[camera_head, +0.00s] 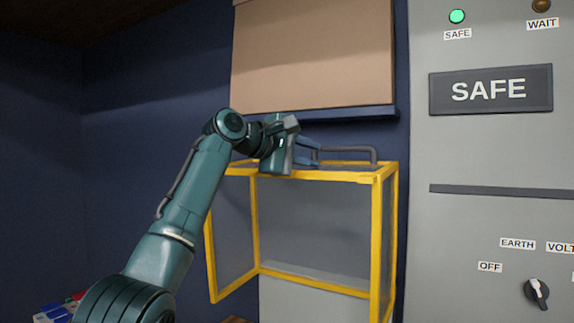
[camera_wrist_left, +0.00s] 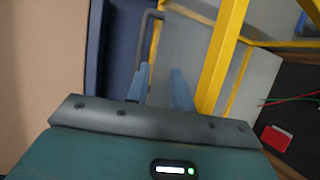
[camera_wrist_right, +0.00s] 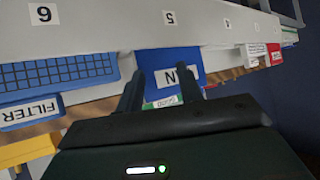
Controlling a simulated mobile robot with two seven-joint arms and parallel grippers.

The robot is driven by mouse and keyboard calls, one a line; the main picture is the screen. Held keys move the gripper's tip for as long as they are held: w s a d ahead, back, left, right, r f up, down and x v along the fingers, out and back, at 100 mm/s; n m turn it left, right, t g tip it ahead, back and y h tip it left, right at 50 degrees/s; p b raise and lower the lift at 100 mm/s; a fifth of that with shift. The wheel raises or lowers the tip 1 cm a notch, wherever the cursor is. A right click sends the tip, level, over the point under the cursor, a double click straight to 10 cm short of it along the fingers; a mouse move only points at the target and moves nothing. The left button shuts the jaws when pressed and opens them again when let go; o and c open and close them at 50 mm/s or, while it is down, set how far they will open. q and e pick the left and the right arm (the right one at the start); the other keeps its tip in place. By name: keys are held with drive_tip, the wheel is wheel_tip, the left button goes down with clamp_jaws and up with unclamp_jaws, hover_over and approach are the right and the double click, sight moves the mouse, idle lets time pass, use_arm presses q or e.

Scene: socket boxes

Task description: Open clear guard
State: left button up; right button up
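The clear guard (camera_head: 376,230) is a yellow-framed box with see-through panels, in the middle of the head view beside the grey cabinet. A grey bar handle (camera_head: 347,149) stands along its top. My left gripper (camera_head: 308,152) is at the left end of the handle, above the guard's top. In the left wrist view the left gripper's two blue fingers (camera_wrist_left: 160,85) are apart. The handle (camera_wrist_left: 145,38) shows just beyond the left-hand finger; contact cannot be told. My right gripper (camera_wrist_right: 160,92) shows only in its wrist view, fingers apart in front of a blue box.
The grey cabinet (camera_head: 480,150) has a SAFE sign, a lit green lamp (camera_head: 457,16) and a rotary knob (camera_head: 537,292). A tan panel with a blue ledge (camera_head: 360,114) is above the guard. A numbered shelf (camera_wrist_right: 100,35) with several boxes, including the blue box (camera_wrist_right: 170,62), faces my right gripper.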

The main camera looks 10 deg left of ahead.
use_arm(q)
drive_tip(key=b+v, duration=0.1)
drive_tip(key=v, duration=0.5)
drive_tip(key=shift+s+b, duration=0.2)
drive_tip(key=shift+b, duration=0.2)
use_arm(e)
drive_tip(key=shift+w+a+n+y, duration=0.1)
drive_tip(key=shift+a+n+y, duration=0.2)
drive_tip(key=shift+a, duration=0.3)
use_arm(q)
drive_tip(key=shift+a+r, duration=0.15)
use_arm(e)
drive_tip(key=shift+t, duration=0.3)
